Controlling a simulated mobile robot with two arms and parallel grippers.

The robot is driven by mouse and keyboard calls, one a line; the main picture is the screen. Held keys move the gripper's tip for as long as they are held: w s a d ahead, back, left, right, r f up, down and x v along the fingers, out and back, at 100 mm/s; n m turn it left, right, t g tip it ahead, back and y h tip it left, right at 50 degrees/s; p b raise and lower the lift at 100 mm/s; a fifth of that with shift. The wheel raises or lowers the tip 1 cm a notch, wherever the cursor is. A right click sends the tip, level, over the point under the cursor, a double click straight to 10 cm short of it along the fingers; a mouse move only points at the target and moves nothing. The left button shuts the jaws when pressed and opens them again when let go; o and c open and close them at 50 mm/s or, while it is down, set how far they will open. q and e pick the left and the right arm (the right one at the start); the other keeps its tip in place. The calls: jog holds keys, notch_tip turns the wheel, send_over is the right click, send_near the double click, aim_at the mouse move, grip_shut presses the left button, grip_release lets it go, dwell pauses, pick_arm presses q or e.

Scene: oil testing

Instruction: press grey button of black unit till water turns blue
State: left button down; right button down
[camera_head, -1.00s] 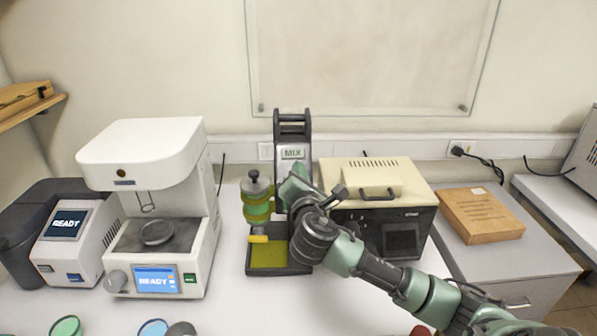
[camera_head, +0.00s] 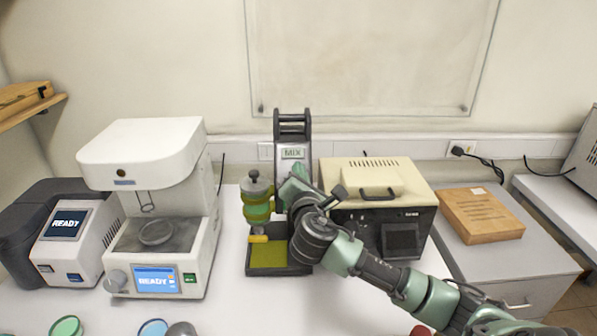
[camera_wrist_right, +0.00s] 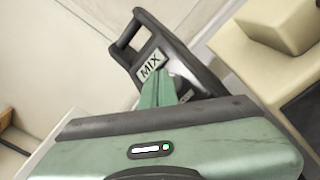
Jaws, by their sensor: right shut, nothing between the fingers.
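The black unit (camera_head: 292,130) stands upright near the wall, with a panel reading MIX (camera_head: 292,153). It also shows in the wrist view (camera_wrist_right: 190,62). On its left side hangs a glass vessel (camera_head: 257,210) with a dark cap; the liquid in it looks green and yellowish, with no blue showing. My right gripper (camera_head: 299,172) is shut and empty, its tips at the front of the unit just below the panel. In the wrist view its tips (camera_wrist_right: 160,70) overlap the unit beside the MIX label; contact cannot be told. The grey button is not visible, perhaps behind my gripper. My left gripper is not in view.
A cream-topped box device (camera_head: 405,205) stands close behind my right arm. A white tester (camera_head: 150,155) and a smaller READY device (camera_head: 75,240) stand at left. A wooden box (camera_head: 480,215) lies at right. Small bowls (camera_head: 66,327) sit at the front edge.

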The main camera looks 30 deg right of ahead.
jog(key=shift+w+d+f, duration=0.15)
jog(key=shift+w+f, duration=0.1)
jog(key=shift+f, duration=0.05)
dwell(0.5)
dwell(0.4)
jog(key=shift+s+a+r+p, duration=0.35)
jog(key=shift+s+r+p, duration=0.2)
jog(key=shift+p, duration=0.2)
jog(key=s+r+p, duration=0.1)
jog(key=s+a+r+p, duration=0.1)
jog(key=p, duration=0.1)
jog(key=s+r+p, duration=0.1)
jog(key=shift+a+r, duration=0.35)
jog(key=shift+a, duration=0.05)
jog(key=shift+w, duration=0.1)
